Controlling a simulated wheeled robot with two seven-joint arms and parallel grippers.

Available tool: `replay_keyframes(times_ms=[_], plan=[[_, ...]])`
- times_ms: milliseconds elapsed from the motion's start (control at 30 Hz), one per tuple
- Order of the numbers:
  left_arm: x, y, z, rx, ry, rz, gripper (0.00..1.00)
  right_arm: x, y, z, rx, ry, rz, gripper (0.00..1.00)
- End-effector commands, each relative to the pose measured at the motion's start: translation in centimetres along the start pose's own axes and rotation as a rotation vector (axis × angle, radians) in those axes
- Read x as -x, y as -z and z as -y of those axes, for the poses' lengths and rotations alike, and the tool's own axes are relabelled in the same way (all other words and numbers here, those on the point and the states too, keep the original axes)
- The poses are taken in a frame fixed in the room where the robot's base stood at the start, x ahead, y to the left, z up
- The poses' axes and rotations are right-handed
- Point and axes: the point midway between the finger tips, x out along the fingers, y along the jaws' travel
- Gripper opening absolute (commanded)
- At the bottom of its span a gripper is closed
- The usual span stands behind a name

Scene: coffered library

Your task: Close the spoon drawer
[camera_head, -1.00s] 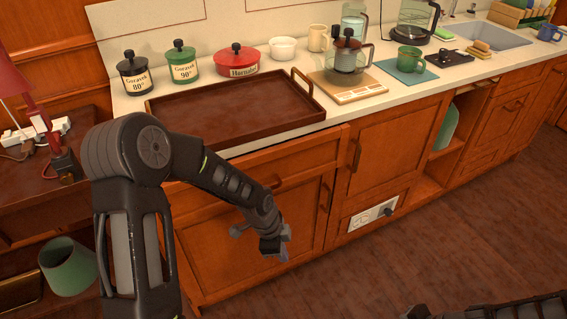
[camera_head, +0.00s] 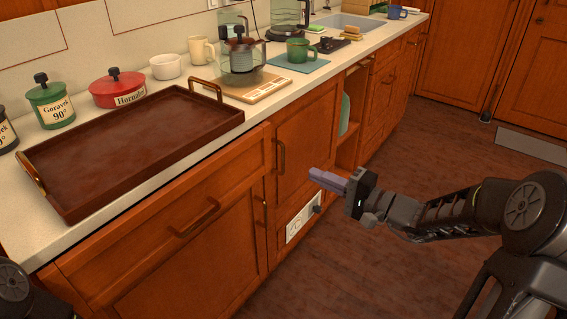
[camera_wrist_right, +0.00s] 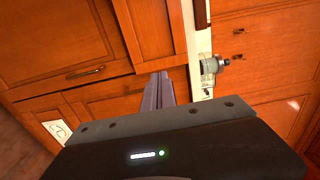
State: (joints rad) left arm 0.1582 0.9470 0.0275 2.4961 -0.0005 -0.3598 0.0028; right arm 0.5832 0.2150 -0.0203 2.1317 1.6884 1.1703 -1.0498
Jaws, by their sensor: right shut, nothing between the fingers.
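A wide wooden drawer (camera_head: 160,228) with a bronze bar handle (camera_head: 195,218) is under the counter, below the brown tray. Its front appears to stand slightly out from the cabinet; I see no spoon and cannot see inside it. My right gripper (camera_head: 318,175) is shut and empty, in front of the cabinets to the right of this drawer, touching nothing that I can see. Its closed fingers also show in the right wrist view (camera_wrist_right: 158,90), pointing towards the wooden fronts. Only a dark part of my left arm shows at the lower left; its gripper is out of view.
The brown tray (camera_head: 130,150) lies near the counter edge. Jars, a white bowl (camera_head: 165,66), a cream mug (camera_head: 201,50) and a green cup (camera_head: 300,50) stand behind and beyond it. A cabinet door (camera_head: 305,145) is right of the drawer. The floor (camera_head: 330,270) is clear.

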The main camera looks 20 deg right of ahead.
Motion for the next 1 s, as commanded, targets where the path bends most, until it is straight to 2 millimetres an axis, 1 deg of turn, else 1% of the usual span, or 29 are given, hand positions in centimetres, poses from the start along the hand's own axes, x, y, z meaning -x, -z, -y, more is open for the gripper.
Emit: replay_keyframes(times_ms=[167, 267, 367, 600, 700, 833, 1000], plan=[[-0.1, 0.0, 0.1, -0.001, 0.0, 0.0, 0.0, -1.4, -0.1, -0.1, 0.0, 0.0, 0.003, 0.0], [-0.2, 0.1, 0.1, -0.001, 0.0, -0.001, 0.0, -2.8, -0.1, -0.1, -0.001, -0.001, 0.004, 0.0], [-0.3, 0.1, 0.1, -0.001, 0.0, -0.001, 0.0, -4.6, -0.1, -0.1, -0.001, 0.0, 0.005, 0.0], [-0.6, 0.1, 0.2, -0.001, 0.0, -0.001, 0.0, -9.5, -0.2, -0.2, -0.001, 0.0, 0.005, 0.0], [-0.7, 0.1, 0.3, -0.001, 0.0, -0.001, 0.0, -11.3, -0.1, -0.2, -0.001, -0.001, 0.004, 0.0], [-0.8, 0.1, 0.3, -0.001, 0.0, -0.001, 0.0, -12.9, -0.1, -0.1, -0.002, 0.0, 0.003, 0.0], [-0.8, 0.1, 0.3, -0.001, 0.0, -0.001, 0.0, -13.8, 0.0, -0.1, -0.001, -0.002, 0.001, 0.0]])
